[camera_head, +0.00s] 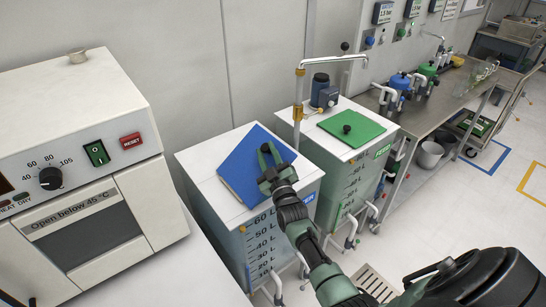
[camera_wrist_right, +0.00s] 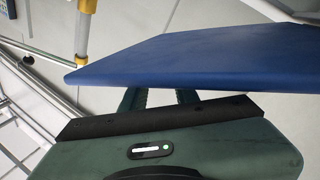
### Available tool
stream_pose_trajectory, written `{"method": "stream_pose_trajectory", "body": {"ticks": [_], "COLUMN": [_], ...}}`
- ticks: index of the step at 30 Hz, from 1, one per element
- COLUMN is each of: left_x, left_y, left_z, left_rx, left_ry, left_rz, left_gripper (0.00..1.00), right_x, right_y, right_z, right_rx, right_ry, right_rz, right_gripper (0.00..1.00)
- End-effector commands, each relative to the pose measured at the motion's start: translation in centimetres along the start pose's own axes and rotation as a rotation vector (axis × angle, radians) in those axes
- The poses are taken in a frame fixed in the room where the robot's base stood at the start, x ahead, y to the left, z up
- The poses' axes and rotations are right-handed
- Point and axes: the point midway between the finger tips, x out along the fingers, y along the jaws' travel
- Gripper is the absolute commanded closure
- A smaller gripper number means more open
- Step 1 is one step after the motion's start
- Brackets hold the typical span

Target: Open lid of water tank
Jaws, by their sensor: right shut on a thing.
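The left water tank (camera_head: 261,240) is a pale box with a white top and litre marks on its front. Its flat blue lid (camera_head: 239,172) sits turned at an angle over the top and looks tilted; whether it still touches the top is unclear. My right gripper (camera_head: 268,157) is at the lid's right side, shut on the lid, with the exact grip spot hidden. In the right wrist view, the blue lid (camera_wrist_right: 200,58) spans above the gripper (camera_wrist_right: 160,97), and the fingertips are hidden behind it. My left gripper is not in view.
A second tank (camera_head: 340,173) with a green lid (camera_head: 352,127) and black knob stands to the right. A metal tap pipe (camera_head: 299,90) rises between the tanks. A white drying oven (camera_head: 80,160) stands at left. A steel bench (camera_head: 440,105) is further right.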

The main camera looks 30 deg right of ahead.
Motion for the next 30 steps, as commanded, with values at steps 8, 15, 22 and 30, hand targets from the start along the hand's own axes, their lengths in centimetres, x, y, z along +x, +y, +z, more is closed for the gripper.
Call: {"method": "stream_pose_trajectory", "body": {"ticks": [8, 15, 22, 30], "left_x": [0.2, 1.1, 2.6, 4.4], "left_y": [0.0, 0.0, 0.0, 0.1], "left_z": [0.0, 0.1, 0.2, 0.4], "left_rx": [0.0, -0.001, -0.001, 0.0], "left_ry": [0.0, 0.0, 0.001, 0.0], "left_rz": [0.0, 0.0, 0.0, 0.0], "left_gripper": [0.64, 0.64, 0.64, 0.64], "right_x": [-0.7, -1.5, -2.6, -3.9], "right_y": [-1.6, -3.7, -6.3, -9.3], "right_z": [-4.4, -7.5, -10.0, -12.0], "right_rx": [-0.239, -0.45, -0.651, -0.856], "right_ry": [0.103, 0.191, 0.274, 0.359], "right_rz": [0.001, 0.001, 0.001, 0.001], "right_gripper": [1.0, 1.0, 1.0, 1.0]}}
